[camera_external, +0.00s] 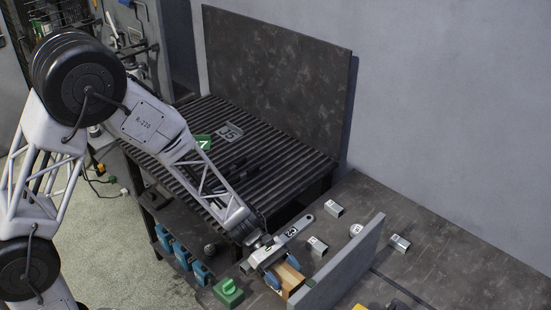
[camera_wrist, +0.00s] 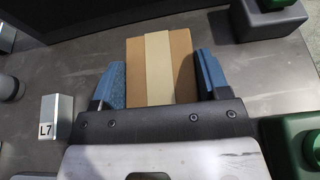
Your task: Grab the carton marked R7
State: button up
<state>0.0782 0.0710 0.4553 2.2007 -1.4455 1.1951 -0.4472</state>
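A brown carton (camera_external: 291,279) with a pale tape strip stands on the dark table beside a grey upright panel. It also fills the space between the fingers in the wrist view (camera_wrist: 160,68). No R7 mark is readable on its visible faces. My gripper (camera_external: 287,269) has its two blue fingers on either side of the carton, and it shows so in the wrist view too (camera_wrist: 162,82). The fingers lie very close to the carton's sides. Whether they press on it is not clear; a thin dark strip shows at the right side.
The grey panel (camera_external: 342,262) rises close to the carton's right. A green block (camera_external: 228,291) lies to the left. Small metal brackets (camera_external: 318,246) lie behind, one marked L7 (camera_wrist: 56,117) in the wrist view. A ribbed rack (camera_external: 265,150) stands further back.

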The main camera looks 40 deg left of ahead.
aim_at(284, 273)
jog(key=c, duration=0.5)
jog(key=shift+r, duration=0.1)
jog(key=shift+r, duration=4.95)
